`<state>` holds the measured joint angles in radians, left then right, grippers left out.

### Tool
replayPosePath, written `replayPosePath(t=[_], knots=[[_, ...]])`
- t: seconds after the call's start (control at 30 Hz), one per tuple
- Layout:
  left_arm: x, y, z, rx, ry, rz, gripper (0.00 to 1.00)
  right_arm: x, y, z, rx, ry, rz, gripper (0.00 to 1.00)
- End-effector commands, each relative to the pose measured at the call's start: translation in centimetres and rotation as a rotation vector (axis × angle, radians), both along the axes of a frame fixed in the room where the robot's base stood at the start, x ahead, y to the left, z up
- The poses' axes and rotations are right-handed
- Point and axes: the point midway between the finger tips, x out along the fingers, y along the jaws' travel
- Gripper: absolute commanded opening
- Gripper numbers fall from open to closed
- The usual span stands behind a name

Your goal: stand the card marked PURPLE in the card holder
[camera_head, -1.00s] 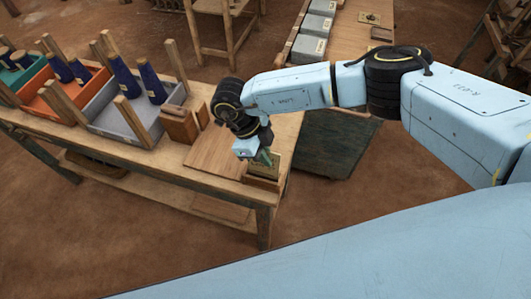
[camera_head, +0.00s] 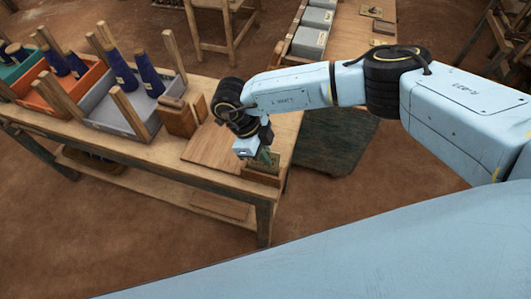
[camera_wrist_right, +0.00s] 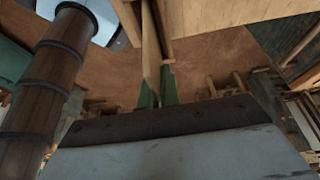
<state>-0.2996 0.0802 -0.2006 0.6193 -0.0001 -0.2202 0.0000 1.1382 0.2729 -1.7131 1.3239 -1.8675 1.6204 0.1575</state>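My right gripper (camera_head: 267,157) points down over the right end of the wooden table. In the right wrist view its green fingers (camera_wrist_right: 157,90) stand on both sides of a thin wood-coloured card (camera_wrist_right: 152,50), seen nearly edge-on, and appear shut on it. The card's tan face (camera_head: 262,168) shows just below the fingers in the head view. Its marking cannot be read. A low wooden piece (camera_head: 261,181), seemingly the card holder, lies right under the card at the table corner. I cannot tell whether the card sits in it. My left gripper is not in view.
A flat wooden board (camera_head: 213,146) lies left of the gripper. Grey (camera_head: 122,112) and orange (camera_head: 62,92) trays with blue cones fill the table's left. Another table (camera_head: 347,48) with grey boxes stands behind.

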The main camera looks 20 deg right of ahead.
Motion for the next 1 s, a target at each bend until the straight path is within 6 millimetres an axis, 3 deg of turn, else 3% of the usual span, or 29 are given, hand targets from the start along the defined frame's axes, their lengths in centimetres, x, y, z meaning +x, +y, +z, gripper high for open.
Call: replayPosePath(t=[0.17,0.2,0.37,0.73,1.0], knots=[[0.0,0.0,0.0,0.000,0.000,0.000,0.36,0.0,0.0,0.0,0.000,0.000,0.000,0.00],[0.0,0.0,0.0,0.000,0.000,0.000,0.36,0.0,0.0,0.0,0.000,0.000,0.000,0.08],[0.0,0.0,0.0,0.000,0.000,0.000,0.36,0.0,0.0,0.0,0.000,0.000,0.000,0.29],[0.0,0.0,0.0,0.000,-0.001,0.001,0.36,0.2,0.2,0.5,0.001,-0.002,0.000,0.29],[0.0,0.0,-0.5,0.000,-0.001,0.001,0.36,1.3,1.8,5.2,0.002,-0.004,0.002,0.29]])
